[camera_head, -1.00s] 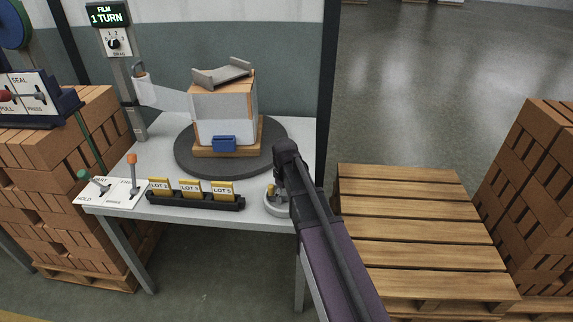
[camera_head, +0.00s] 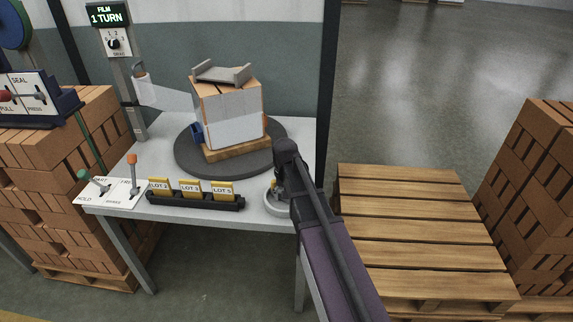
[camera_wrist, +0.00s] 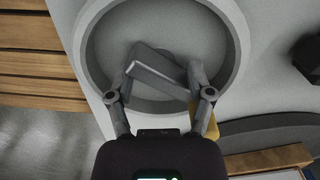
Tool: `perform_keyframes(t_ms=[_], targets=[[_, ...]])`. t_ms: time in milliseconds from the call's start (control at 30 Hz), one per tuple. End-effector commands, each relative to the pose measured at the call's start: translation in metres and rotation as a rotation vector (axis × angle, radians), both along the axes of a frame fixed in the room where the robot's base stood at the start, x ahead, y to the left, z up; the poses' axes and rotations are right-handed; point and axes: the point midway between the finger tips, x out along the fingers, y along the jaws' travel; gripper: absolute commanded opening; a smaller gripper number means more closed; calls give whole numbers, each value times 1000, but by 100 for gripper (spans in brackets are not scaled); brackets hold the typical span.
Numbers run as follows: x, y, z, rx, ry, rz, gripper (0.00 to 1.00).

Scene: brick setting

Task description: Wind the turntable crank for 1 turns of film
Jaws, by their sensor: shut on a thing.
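The turntable (camera_head: 184,160) is a dark round disc on the grey table. It bears a brick stack (camera_head: 233,115) on a small wooden base, partly wrapped in pale film (camera_head: 165,97) that runs to the film roll (camera_head: 141,82) on the post. A blue block (camera_head: 197,132) sits at the stack's left side. The crank (camera_wrist: 160,72) shows in the wrist view as a grey bar inside a round pale housing (camera_wrist: 235,40). My gripper (camera_wrist: 160,85) is shut on the crank. In the head view my arm hides most of the crank. The display (camera_head: 107,15) reads FILM 1 TURN.
A black rack with yellow lot cards (camera_head: 190,188) lies along the table's front. Two levers (camera_head: 132,172) stand on a white plate at the left. An empty wooden pallet (camera_head: 410,225) is right of the table. Brick stacks stand at both sides.

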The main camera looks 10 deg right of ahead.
Motion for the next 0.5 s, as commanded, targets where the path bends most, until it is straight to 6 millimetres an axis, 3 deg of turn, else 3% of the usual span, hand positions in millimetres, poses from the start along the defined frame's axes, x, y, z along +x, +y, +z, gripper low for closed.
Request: perform_keyframes(t_ms=[500], targets=[[0,1,0,2,0,-343,60]])
